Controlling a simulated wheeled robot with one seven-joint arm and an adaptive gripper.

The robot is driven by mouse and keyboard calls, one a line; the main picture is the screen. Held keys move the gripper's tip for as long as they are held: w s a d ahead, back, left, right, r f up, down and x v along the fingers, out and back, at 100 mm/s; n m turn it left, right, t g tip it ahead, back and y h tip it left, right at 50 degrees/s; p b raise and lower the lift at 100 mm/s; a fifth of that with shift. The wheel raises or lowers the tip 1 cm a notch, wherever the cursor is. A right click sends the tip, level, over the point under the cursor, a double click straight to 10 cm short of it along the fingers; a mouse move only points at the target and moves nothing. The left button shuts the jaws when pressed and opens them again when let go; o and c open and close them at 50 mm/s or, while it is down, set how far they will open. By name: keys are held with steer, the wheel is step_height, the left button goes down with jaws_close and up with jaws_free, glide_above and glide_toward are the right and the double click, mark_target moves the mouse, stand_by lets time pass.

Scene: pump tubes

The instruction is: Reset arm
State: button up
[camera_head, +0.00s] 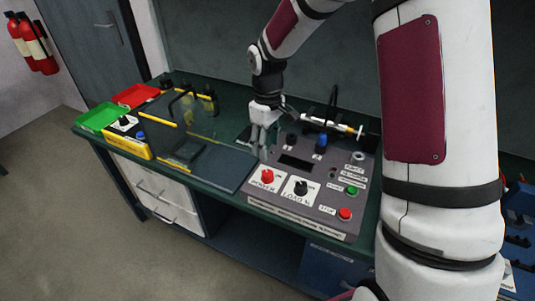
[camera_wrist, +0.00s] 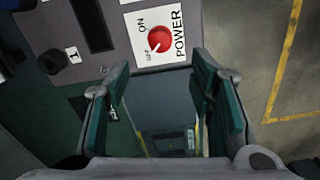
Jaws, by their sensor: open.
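My gripper (camera_head: 262,145) hangs from the arm over the bench, at the left edge of the grey control panel (camera_head: 335,205). In the wrist view my gripper (camera_wrist: 160,75) is open, with its two fingers well apart and nothing between them. The red power knob (camera_head: 267,177) on the panel shows just beyond the fingertips in the wrist view (camera_wrist: 160,38). The black pilot knob (camera_head: 301,188) sits to its right in the head view. I cannot tell the exact height of the fingertips above the bench.
A transparent-walled box (camera_head: 190,125) with a yellow-edged frame stands left of my gripper. A green tray (camera_head: 98,117) and a red tray (camera_head: 135,95) are at the bench's left end. A syringe-like tube (camera_head: 333,125) lies behind the panel. A dark flat plate (camera_head: 225,170) fronts the box.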

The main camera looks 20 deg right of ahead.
steer(key=shift+r, duration=0.3)
steer(key=s+r+m+t+h, duration=0.1)
steer(key=s+r+m+t, duration=0.15)
steer(key=s+r, duration=1.15)
steer(key=s+r+m+t+y, duration=0.1)
steer(key=s+r+m, duration=0.3)
steer(key=s, duration=0.9)
steer(key=shift+s+r+t, duration=0.35)
steer(key=shift+r+t, duration=0.5)
steer(key=shift+r, duration=0.05)
steer(key=shift+m, duration=0.25)
